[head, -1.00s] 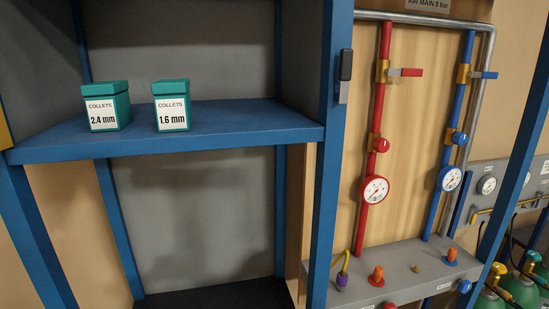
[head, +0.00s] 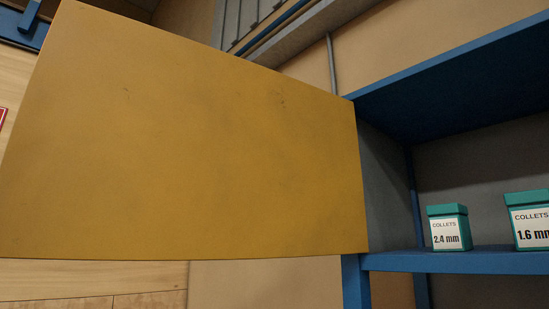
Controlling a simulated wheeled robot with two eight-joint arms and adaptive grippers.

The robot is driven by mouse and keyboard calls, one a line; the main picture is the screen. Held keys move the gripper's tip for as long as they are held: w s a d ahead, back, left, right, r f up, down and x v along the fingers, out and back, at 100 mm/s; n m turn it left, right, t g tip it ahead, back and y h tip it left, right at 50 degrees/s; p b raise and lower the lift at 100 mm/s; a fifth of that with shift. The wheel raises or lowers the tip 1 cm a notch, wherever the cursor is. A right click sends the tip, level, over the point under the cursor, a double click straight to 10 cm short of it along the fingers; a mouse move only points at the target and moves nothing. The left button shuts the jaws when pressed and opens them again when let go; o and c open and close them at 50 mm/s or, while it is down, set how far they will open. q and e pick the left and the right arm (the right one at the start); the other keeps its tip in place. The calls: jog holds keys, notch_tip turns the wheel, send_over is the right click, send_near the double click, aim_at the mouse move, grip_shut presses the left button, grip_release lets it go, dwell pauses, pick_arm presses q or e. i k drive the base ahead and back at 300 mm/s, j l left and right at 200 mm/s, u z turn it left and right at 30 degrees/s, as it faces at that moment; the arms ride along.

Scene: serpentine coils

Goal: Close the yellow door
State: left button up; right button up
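The yellow door (head: 190,145) fills the left and middle of the head view. It stands open, swung out to the left of the blue cabinet (head: 450,262). Its right edge meets the cabinet's left side, and its left edge is nearer to me. No handle shows on the face I see. Neither of my grippers is in view.
Two teal collet boxes stand on the cabinet's blue shelf, one marked 2.4 mm (head: 448,228) and one marked 1.6 mm (head: 530,220). A grey and blue structure (head: 270,25) is above and behind the door. Wooden boards (head: 90,285) show below the door.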

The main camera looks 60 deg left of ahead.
aim_at(129, 140)
jog(key=k+j+u, duration=0.1)
jog(key=u, duration=0.3)
jog(key=k+j+u, duration=0.1)
jog(key=u, duration=0.3)
jog(key=j+u, duration=0.5)
jog(key=u, duration=0.25)
jog(key=i+j+u, duration=0.1)
jog(key=j+u, duration=0.25)
jog(key=i+j+u, duration=0.1)
jog(key=j+u, duration=0.25)
jog(key=i+j+z, duration=0.1)
jog(key=z, duration=0.35)
jog(key=i+j+z, duration=0.15)
jog(key=z, duration=0.35)
jog(key=i+j+z, duration=0.15)
jog(key=z, duration=0.3)
jog(key=j+z, duration=0.3)
jog(key=z, duration=0.15)
jog(key=i+j+z, duration=0.1)
jog(key=j+z, duration=0.2)
jog(key=z, duration=0.2)
jog(key=j+z, duration=0.25)
jog(key=z, duration=0.2)
